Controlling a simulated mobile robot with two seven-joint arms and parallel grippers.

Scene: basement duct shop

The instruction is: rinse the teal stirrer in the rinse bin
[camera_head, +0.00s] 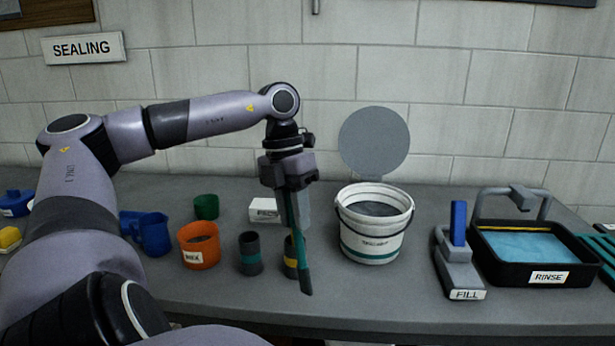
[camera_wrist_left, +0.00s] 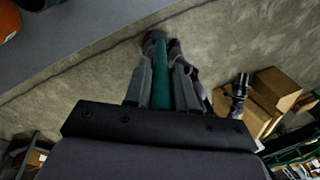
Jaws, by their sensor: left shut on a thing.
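The teal stirrer (camera_head: 303,262) hangs nearly upright, slightly tilted, from my left gripper (camera_head: 300,212), over the front part of the bench. It also shows in the left wrist view (camera_wrist_left: 161,75), running between the two fingers, which are shut on it. The rinse bin (camera_head: 490,277) is a black tray with a RINSE label and blue liquid, at the right of the bench, well apart from the stirrer. A white bucket (camera_head: 370,246) with grey contents stands between them. My right gripper is not in view.
A grey FILL stand (camera_head: 458,272) with a blue part sits left of the bin. A grey arch (camera_head: 480,207) rises behind the bin.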

